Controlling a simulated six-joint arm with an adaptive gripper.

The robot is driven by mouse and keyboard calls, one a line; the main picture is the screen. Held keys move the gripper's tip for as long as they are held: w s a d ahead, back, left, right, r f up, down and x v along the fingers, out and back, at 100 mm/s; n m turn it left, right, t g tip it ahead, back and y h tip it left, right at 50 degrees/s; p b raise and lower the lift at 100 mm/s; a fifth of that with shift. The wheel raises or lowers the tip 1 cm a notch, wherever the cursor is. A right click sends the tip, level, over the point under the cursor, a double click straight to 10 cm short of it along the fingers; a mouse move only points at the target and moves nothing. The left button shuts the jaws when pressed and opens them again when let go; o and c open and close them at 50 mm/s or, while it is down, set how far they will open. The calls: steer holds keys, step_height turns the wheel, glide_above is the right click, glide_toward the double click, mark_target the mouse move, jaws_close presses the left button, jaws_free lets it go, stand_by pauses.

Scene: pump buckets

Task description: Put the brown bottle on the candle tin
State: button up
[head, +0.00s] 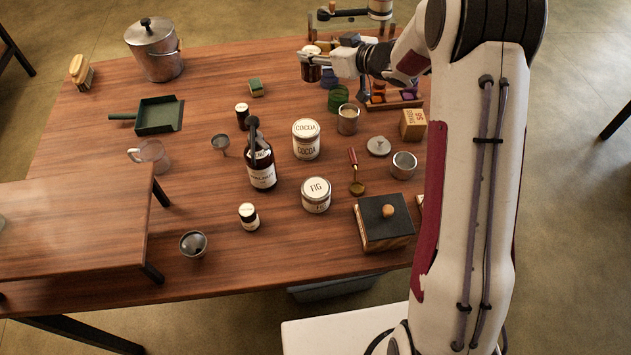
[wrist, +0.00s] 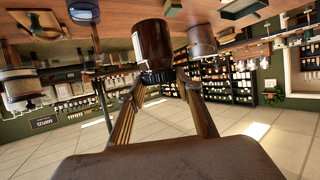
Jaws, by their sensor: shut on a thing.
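A small brown bottle (head: 311,73) with a pale top is held in my gripper (head: 312,60) at the far side of the table. The wrist view, which is upside down, shows the brown bottle (wrist: 152,42) between the fingertips (wrist: 160,78). My gripper is shut on it; whether its base touches the table I cannot tell. The candle tin, a cream tin marked FIG (head: 316,195) with a lid, stands upright at the front middle, well apart from my gripper. A taller dark brown pump bottle (head: 261,172) with a white label stands left of the tin.
A cocoa tin (head: 306,140) stands behind the candle tin. A black-topped box (head: 384,222) is at its right, a brass scoop (head: 356,185) behind right. A raised wooden stand (head: 75,225) fills the front left.

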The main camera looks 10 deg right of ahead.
steer(key=s+d+r+n+g+y, duration=0.1)
steer(key=s+d+r, duration=0.25)
steer(key=s, duration=0.75)
steer(key=s+a+n+g+y, duration=0.2)
steer(key=s+a, duration=0.1)
steer(key=s, duration=0.6)
steer(key=s+a+n+g+y, duration=0.1)
steer(key=s+a+n+g, duration=0.2)
steer(key=s, duration=0.6)
steer(key=shift+s+a+n+y, duration=0.2)
steer(key=shift+a+n+y, duration=0.1)
steer(key=shift+y, duration=0.1)
steer(key=shift+f, duration=0.2)
steer(key=shift+f, duration=2.85)
steer(key=shift+f, duration=0.1)
steer(key=shift+f, duration=2)
